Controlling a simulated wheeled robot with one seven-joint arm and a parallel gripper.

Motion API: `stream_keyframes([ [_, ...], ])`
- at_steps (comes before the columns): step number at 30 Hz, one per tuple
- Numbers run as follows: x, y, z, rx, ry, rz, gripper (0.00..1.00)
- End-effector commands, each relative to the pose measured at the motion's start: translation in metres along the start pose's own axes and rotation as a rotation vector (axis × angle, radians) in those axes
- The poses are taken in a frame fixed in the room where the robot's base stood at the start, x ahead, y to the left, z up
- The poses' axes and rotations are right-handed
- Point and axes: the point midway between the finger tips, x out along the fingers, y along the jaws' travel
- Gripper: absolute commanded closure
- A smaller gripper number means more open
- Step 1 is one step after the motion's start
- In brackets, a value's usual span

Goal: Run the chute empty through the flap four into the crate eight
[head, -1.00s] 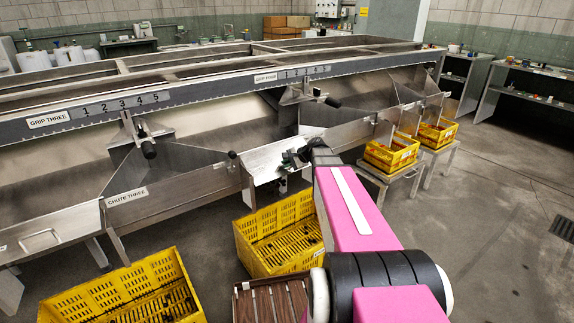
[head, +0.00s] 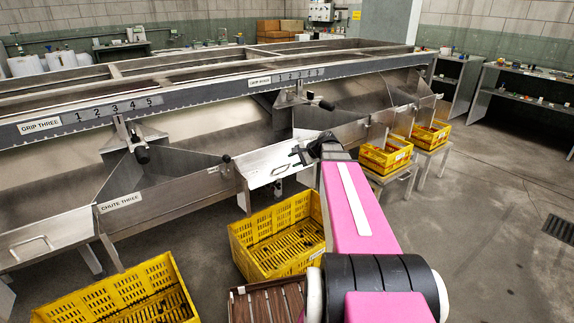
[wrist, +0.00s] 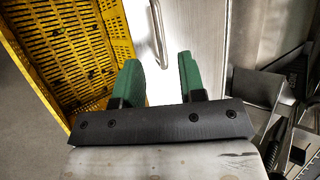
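The chute's flap (head: 272,166) is a pale metal panel at the front of the sizer, left of my gripper. Its thin light handle (wrist: 157,35) shows between my fingers in the wrist view, standing off the panel (wrist: 200,22). My gripper (wrist: 158,65) has two green fingers set apart, with nothing clasped between them; in the head view my gripper (head: 303,153) is close in front of the flap. A yellow crate (head: 243,240) stands on the floor below the flap; a yellow crate (wrist: 120,25) fills the wrist view's left. No crate number is readable.
Another yellow crate (head: 62,308) stands front left, and a slatted brown box (head: 238,305) beside my arm. Two small yellow crates (head: 372,157) (head: 418,138) sit on stands at right. Chute three's sign (head: 121,202) marks the left chute.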

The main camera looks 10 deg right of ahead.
Motion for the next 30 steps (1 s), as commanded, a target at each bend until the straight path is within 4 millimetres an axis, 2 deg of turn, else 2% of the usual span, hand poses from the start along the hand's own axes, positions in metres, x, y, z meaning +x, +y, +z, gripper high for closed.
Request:
stream_keyframes([
  [3,-0.016,0.0,0.0,0.0,0.001,-0.001,0.63],
  [7,-0.024,0.0,0.0,0.0,0.0,0.0,0.63],
  [20,-0.023,0.004,0.004,-0.013,-0.001,0.015,0.63],
  [23,-0.011,0.02,0.017,-0.064,-0.001,0.075,0.63],
  [25,0.002,0.039,0.033,-0.131,-0.004,0.151,0.63],
  [30,0.033,0.105,0.082,-0.383,-0.029,0.412,0.63],
])
